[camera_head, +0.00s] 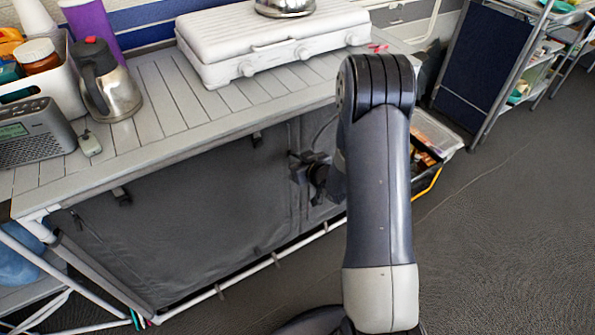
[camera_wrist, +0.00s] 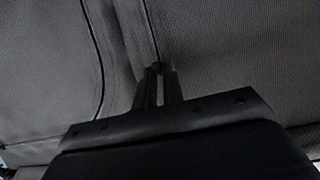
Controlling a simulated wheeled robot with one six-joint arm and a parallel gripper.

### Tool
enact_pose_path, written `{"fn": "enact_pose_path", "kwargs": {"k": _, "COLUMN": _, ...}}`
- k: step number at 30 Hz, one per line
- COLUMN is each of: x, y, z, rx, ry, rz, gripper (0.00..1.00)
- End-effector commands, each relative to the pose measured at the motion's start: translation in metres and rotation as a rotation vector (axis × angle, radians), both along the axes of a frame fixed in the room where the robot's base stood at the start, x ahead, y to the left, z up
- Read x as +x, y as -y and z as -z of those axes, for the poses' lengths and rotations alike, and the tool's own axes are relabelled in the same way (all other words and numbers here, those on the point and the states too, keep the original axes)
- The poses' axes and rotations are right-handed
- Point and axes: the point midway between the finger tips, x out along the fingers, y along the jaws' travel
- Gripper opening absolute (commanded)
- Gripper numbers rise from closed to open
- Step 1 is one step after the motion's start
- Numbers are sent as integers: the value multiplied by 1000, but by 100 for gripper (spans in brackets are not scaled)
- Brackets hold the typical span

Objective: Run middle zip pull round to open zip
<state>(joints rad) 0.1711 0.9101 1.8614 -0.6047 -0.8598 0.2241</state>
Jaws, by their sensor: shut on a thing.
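The dark grey fabric cupboard front (camera_head: 190,225) hangs below the slatted worktop. My gripper (camera_head: 302,172) is at its right part, against the fabric near a vertical seam, partly hidden by my arm. In the wrist view my gripper's fingers (camera_wrist: 158,72) are close together, shut on a small dark zip pull (camera_wrist: 157,67) at their tips. A dark zip line runs up from the pull, and another curved seam (camera_wrist: 98,60) lies to its left. The pull is tiny and mostly covered by the fingers. I cannot tell how far the zip is open.
The slatted worktop (camera_head: 165,110) carries a white stove case (camera_head: 265,45), a steel flask (camera_head: 108,85) and a grey radio (camera_head: 35,132). A crate (camera_head: 435,140) stands on the floor right of the cupboard. Thin white frame bars run along the cupboard's bottom. The floor at right is clear.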

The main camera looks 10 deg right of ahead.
Motion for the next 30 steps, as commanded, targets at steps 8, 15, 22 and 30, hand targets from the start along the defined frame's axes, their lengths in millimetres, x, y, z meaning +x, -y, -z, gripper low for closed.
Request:
{"fn": "enact_pose_path", "kwargs": {"k": 8, "x": 0, "y": 0, "z": -71, "rx": -1, "ry": 1, "rz": 1, "gripper": 0}}
{"fn": "enact_pose_path", "kwargs": {"k": 15, "x": 0, "y": 0, "z": -92, "rx": -1, "ry": 0, "rz": 0, "gripper": 0}}
{"fn": "enact_pose_path", "kwargs": {"k": 22, "x": 0, "y": 0, "z": -95, "rx": 1, "ry": 2, "rz": 0, "gripper": 0}}
{"fn": "enact_pose_path", "kwargs": {"k": 30, "x": 1, "y": 0, "z": -97, "rx": 1, "ry": 7, "rz": 0, "gripper": 14}}
